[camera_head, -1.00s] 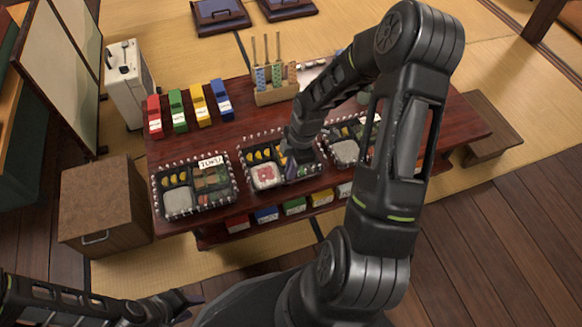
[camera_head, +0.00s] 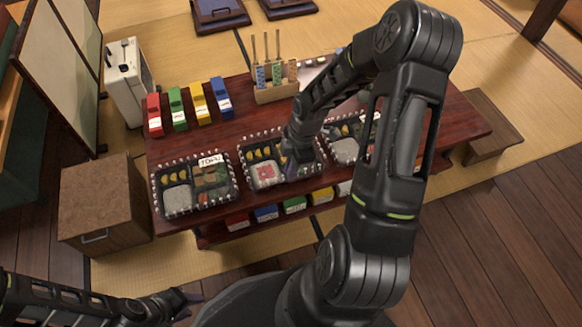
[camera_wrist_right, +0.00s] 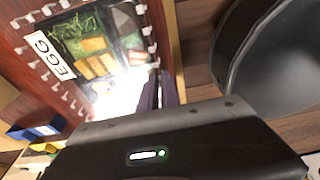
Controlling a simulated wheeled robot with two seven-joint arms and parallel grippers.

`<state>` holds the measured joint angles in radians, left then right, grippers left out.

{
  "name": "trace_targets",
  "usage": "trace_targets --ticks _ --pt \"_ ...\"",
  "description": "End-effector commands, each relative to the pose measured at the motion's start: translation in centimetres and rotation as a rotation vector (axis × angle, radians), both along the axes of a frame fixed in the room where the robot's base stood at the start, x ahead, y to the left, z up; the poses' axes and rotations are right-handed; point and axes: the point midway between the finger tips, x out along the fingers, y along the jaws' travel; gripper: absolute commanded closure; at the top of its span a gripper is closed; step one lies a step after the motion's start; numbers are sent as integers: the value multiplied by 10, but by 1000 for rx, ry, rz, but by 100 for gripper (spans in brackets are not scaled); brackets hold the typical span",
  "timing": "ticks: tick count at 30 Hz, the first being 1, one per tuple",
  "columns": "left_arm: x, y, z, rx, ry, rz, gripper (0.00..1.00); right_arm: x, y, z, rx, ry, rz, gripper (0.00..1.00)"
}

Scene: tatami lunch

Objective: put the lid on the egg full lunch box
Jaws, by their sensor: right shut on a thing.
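The egg lunch box (camera_head: 243,170) is the middle of the boxes along the table's front; my right gripper (camera_head: 290,168) hides part of it. In the right wrist view its white EGG label (camera_wrist_right: 50,55), yellow pieces, greens and a row of white clips show. My right gripper's dark fingers (camera_wrist_right: 158,92) are at the box's front edge, low over it. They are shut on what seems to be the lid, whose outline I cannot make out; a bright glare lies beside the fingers. My left gripper (camera_head: 188,303) is apart from the table at the lower left, seemingly open and empty.
The tofu box (camera_head: 160,195) stands to the left and another lunch box (camera_head: 345,150) to the right, partly behind my arm. A holder (camera_head: 277,95) and several coloured containers (camera_head: 198,105) stand at the back. A brown cabinet (camera_head: 103,205) is beside the table's left end.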

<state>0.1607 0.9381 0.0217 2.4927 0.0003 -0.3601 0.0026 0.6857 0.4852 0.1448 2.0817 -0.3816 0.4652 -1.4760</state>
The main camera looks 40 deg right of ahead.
Motion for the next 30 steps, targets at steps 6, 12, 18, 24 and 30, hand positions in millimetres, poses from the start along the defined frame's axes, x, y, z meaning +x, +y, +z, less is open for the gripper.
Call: trace_targets --ticks 6,12,18,24,30 --pt "0 0 0 0 0 0 65 0 0 0 0 0 0 100" --pt "0 0 0 0 0 0 65 0 0 0 0 0 0 100" --pt "0 0 -2 0 0 0 65 0 0 -3 0 0 0 100" --pt "0 0 -5 0 0 0 65 0 0 -8 0 1 0 100" --pt "0 0 -7 0 0 0 65 0 0 -12 0 1 0 100"
